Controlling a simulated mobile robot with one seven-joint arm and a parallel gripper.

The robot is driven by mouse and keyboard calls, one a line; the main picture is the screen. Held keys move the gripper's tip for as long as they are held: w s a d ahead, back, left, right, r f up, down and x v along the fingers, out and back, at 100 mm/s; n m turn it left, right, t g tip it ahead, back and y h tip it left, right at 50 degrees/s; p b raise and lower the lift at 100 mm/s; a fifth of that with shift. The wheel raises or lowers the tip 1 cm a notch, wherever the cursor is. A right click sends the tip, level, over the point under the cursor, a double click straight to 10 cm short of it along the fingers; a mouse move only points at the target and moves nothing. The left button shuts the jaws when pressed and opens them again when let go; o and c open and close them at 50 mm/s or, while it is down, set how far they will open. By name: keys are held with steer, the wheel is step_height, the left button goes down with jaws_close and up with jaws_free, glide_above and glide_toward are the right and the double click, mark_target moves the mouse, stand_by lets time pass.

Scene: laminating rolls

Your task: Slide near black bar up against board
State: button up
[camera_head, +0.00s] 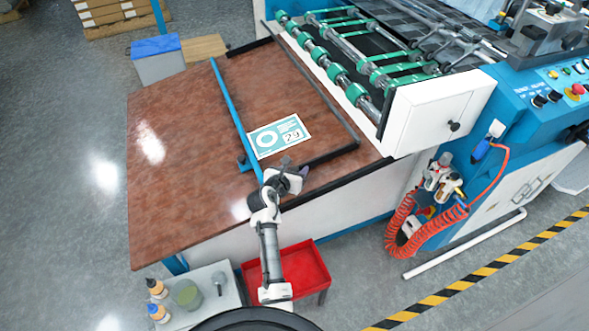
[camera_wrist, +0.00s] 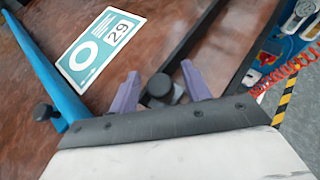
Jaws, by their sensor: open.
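The board, a white and teal card marked 29 (camera_head: 279,137), lies flat on the brown table, and also shows in the wrist view (camera_wrist: 100,48). The near black bar (camera_head: 330,154) runs along the card's near side, with a strip of table between them. In the wrist view the bar (camera_wrist: 196,38) slants up to the right, with a round black knob (camera_wrist: 160,86) at its near end. My gripper (camera_head: 291,166) is low over that end. Its purple fingers (camera_wrist: 160,72) are open, one on each side of the knob. Whether they touch it cannot be told.
A blue bar (camera_head: 235,107) stands along the card's left, with its own black knob (camera_wrist: 43,111). A far black bar (camera_head: 315,83) runs along the right side near the green rollers (camera_head: 342,73). A black strip edges the table's near side (camera_head: 335,186). The left tabletop is clear.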

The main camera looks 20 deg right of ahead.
jaws_close()
steer(key=w, duration=0.6)
steer(key=w+b, duration=0.1)
steer(key=w, duration=0.4)
steer(key=shift+w+a+f, duration=0.1)
steer(key=shift+w+a, duration=0.1)
steer(key=shift+w, duration=0.15)
jaws_free()
